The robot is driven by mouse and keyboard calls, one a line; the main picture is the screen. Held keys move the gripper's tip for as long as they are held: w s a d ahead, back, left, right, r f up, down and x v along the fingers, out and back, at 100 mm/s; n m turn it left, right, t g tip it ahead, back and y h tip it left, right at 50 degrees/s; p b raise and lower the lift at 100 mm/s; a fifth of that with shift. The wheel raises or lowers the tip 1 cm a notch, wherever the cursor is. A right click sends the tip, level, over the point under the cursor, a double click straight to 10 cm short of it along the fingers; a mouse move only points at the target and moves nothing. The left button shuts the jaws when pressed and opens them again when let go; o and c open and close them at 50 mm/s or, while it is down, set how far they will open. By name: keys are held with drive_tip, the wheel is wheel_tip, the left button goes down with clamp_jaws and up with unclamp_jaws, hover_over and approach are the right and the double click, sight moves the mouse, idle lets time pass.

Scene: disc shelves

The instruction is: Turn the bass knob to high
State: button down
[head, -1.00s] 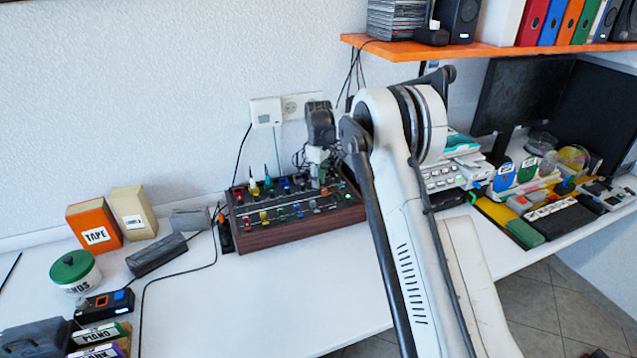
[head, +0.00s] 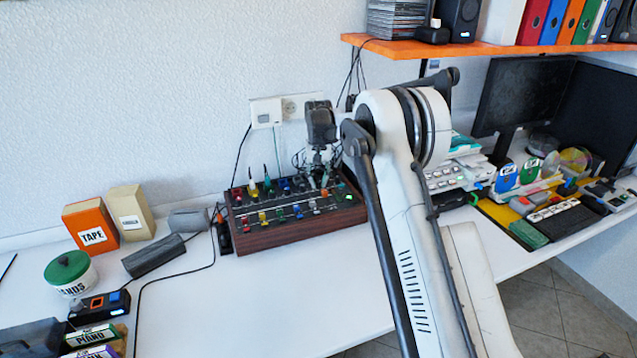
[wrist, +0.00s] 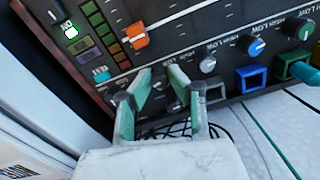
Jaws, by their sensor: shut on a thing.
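The mixer panel (head: 300,228) is a dark board with wooden sides, standing on the desk against the wall. My gripper (head: 322,186) points down onto its back right part. In the wrist view my gripper (wrist: 160,78) has its green-padded fingers shut around a small knob in the row marked HIGH and LOW. The fingers mostly hide that knob, and I cannot read its name or setting. A white knob (wrist: 207,66), a blue knob (wrist: 256,46) and a teal knob (wrist: 304,31) sit to its right, outside the fingers.
An orange slider (wrist: 135,36) and level lights (wrist: 104,30) lie close to the fingers. An orange shelf (head: 440,50) hangs above. The desk front (head: 240,310) is clear.

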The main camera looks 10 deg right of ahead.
sight(318, 182)
drive_tip(key=shift+m, duration=2.1)
drive_tip(key=c, duration=1.9)
unclamp_jaws()
wheel_tip(318, 182, up, 12)
